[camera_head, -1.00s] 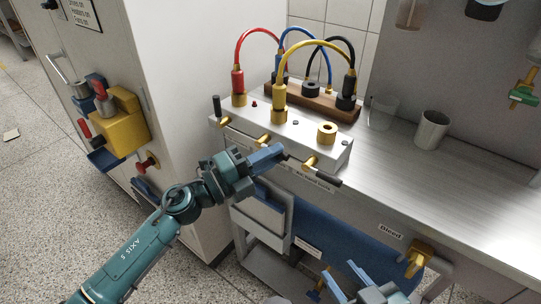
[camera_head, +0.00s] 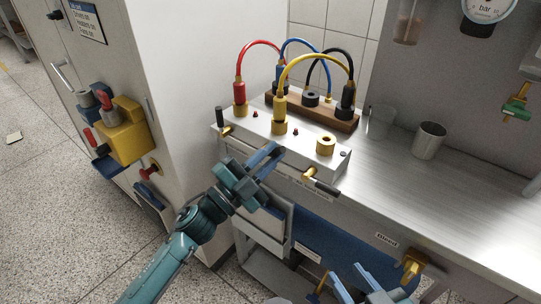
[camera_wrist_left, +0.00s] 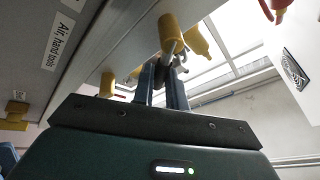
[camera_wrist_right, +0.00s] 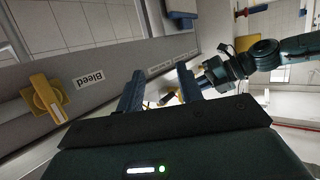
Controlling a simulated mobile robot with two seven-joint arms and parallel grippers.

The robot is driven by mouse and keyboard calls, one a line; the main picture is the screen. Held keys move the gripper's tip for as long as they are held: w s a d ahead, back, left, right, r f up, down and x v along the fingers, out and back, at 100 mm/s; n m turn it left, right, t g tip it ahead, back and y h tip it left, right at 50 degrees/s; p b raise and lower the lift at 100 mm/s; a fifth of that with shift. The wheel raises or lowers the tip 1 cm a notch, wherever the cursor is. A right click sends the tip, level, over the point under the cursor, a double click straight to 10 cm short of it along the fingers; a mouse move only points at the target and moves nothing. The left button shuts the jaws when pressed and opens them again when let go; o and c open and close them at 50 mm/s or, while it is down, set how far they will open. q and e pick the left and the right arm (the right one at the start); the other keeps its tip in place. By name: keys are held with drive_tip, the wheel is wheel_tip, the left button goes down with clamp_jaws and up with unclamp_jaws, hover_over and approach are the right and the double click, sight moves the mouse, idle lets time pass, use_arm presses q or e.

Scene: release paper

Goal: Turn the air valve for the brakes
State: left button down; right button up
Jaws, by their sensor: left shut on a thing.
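A pale valve box (camera_head: 250,140) stands on the bench, with brass valves along its front. My left gripper (camera_head: 266,156) is at the middle valve and hides most of it. In the left wrist view its fingers (camera_wrist_left: 164,82) are shut on the handle (camera_wrist_left: 175,58) in front of a brass valve body (camera_wrist_left: 171,34). The left valve (camera_head: 222,124) has its black handle upright. The right valve (camera_head: 313,176) has its black handle sideways. A label reading "Air, hand tools" (camera_wrist_left: 58,42) shows; I cannot read a brakes label. My right gripper (camera_head: 362,284) is open and empty, low in front.
Coloured hoses (camera_head: 318,58) arch above the box. A metal cup (camera_head: 429,141) and clear cup (camera_head: 381,121) stand on the bench (camera_head: 465,165). The Bleed valve (camera_head: 413,265) is near my right gripper. A gauge (camera_head: 489,8) is at top right.

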use_arm(q)
drive_tip(key=n+t+y+p, duration=0.1)
drive_tip(key=n, duration=0.2)
drive_tip(key=a+r+n+t+y+p, duration=0.1)
drive_tip(key=n+t, duration=0.1)
drive_tip(key=n, duration=0.1)
drive_tip(key=w+n+t+y+p, duration=0.1)
drive_tip(key=n+y, duration=0.1)
drive_tip(key=n, duration=0.2)
drive_tip(key=shift+a+r+p, duration=0.2)
drive_tip(key=shift+r+p, duration=0.2)
drive_tip(key=shift+w+a+n+t+y+p, duration=0.25)
drive_tip(key=shift+n+y+p, duration=0.35)
drive_tip(key=shift+n, duration=0.55)
drive_tip(key=shift+w+a+n+t+y+p, duration=0.15)
drive_tip(key=shift+n+t+y+p, duration=0.4)
drive_tip(key=shift+n, duration=0.65)
drive_tip(key=shift+w+a+n+t+y+p, duration=0.1)
drive_tip(key=shift+a+n+y+p, duration=0.25)
drive_tip(key=shift+n+y, duration=0.6)
use_arm(e)
drive_tip(key=shift+s+d+r+m+g, duration=0.15)
drive_tip(key=shift+r+m+g, duration=0.25)
drive_tip(key=shift+r+m, duration=0.75)
use_arm(q)
drive_tip(key=shift+d, duration=0.1)
use_arm(e)
drive_tip(key=shift+r+n, duration=0.35)
